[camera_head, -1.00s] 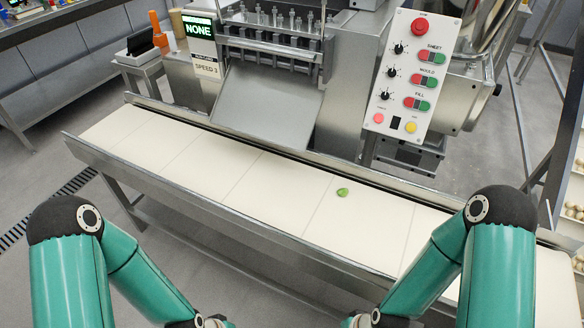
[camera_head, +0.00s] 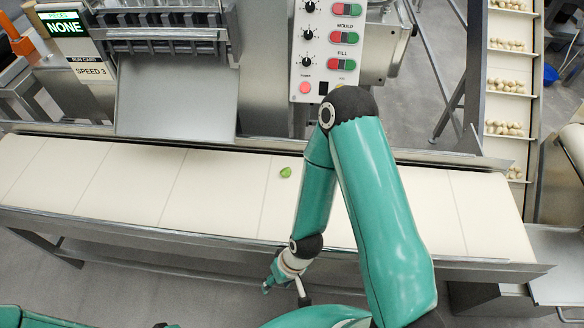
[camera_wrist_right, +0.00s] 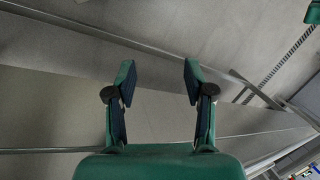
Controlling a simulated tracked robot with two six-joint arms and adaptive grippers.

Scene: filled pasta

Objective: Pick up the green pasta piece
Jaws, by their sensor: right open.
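The green pasta piece (camera_head: 286,172) lies alone on the cream conveyor belt (camera_head: 215,195), near its middle, in the head view. My right gripper (camera_head: 284,290) hangs at the belt's near side, below and apart from the piece in the picture. In the right wrist view my right gripper (camera_wrist_right: 158,75) is open, with nothing between its fingers; the pasta does not show there. Of my left arm only green parts show at the bottom left edge of the head view, and its jaw state cannot be made out.
The belt's raised metal near rail (camera_head: 150,232) lies between my right gripper and the pasta. Behind the belt stand the machine with a sloping metal chute (camera_head: 178,98) and a control panel (camera_head: 327,50). Shelves of pale pieces (camera_head: 505,87) stand at the right. The belt around the pasta is clear.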

